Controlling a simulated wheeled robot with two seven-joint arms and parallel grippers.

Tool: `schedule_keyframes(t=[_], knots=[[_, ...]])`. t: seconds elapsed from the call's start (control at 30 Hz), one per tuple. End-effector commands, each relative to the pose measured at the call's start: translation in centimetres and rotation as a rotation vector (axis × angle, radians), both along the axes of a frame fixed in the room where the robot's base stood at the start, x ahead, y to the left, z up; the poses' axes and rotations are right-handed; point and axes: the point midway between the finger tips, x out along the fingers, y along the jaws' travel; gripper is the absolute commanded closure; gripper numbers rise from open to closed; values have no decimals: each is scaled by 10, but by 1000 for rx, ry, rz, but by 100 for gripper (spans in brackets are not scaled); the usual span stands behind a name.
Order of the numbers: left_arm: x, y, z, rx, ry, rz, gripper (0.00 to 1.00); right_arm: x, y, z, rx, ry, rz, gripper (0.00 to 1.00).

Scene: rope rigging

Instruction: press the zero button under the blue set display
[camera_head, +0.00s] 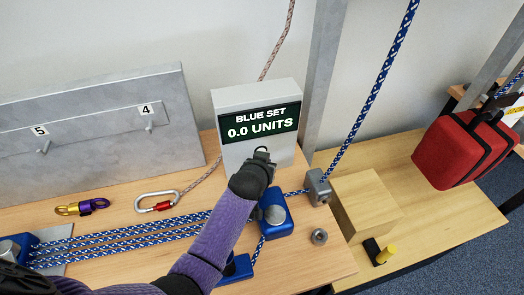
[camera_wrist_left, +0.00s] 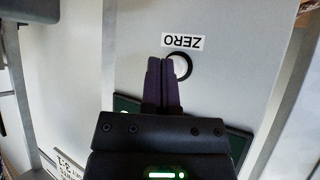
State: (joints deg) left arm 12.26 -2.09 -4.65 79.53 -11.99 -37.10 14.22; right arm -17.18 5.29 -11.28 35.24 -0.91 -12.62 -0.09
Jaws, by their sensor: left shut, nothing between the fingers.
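The blue set display (camera_head: 258,122) is a grey box with a dark screen reading "BLUE SET 0.0 UNITS". In the left wrist view the zero button (camera_wrist_left: 180,66) is a round, dark-ringed light button beside a white "ZERO" label (camera_wrist_left: 183,41). My left gripper (camera_head: 262,152) reaches up to the box front just below the screen, and its fingers are shut and empty. In the left wrist view the shut fingertips (camera_wrist_left: 163,62) overlap the button's edge and hide part of it. I cannot tell whether they touch it. My right gripper is not in view.
Blue pulley blocks (camera_head: 278,222) with blue-and-white rope (camera_head: 130,236) lie on the wooden table around my left arm. A carabiner (camera_head: 157,201) and a purple-and-gold swivel (camera_head: 82,207) lie left.

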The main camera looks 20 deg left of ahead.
Motion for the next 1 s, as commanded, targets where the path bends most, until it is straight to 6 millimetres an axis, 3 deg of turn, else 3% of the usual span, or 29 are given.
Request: schedule_keyframes(t=[0.27,0.7,1.0], knots=[[-1,-1,0,0,0,0,100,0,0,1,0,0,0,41],[-36,-24,1,-2,1,0,100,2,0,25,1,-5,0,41],[-42,-28,0,-1,0,1,100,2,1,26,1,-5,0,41]])
